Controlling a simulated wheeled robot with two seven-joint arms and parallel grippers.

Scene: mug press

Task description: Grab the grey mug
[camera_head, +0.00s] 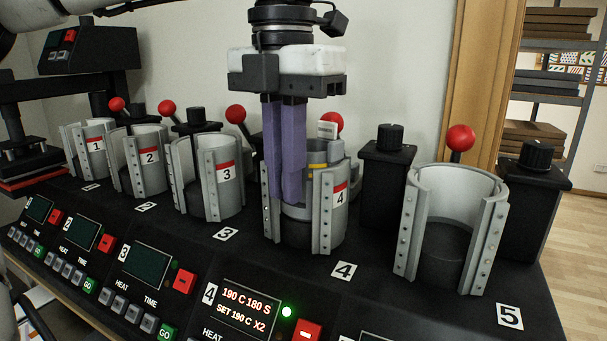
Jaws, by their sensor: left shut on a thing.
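My left gripper (284,200) points straight down from above, its two purple fingers close together inside mug press 4 (327,218). It is shut on the grey mug (317,155), which sits inside the curved metal clamp. Only part of the mug shows, to the right of the fingers, with a small yellow patch on it. The fingers and the clamp's front hide the rest of the mug. My right gripper is not in view.
Empty-looking presses 1 (91,145), 2 (142,160) and 3 (217,185) stand to the left, and open press 5 (412,232) to the right. Red-knobbed levers and black posts rise behind them. Station 4's display (245,308) is lit, with a green light beside it.

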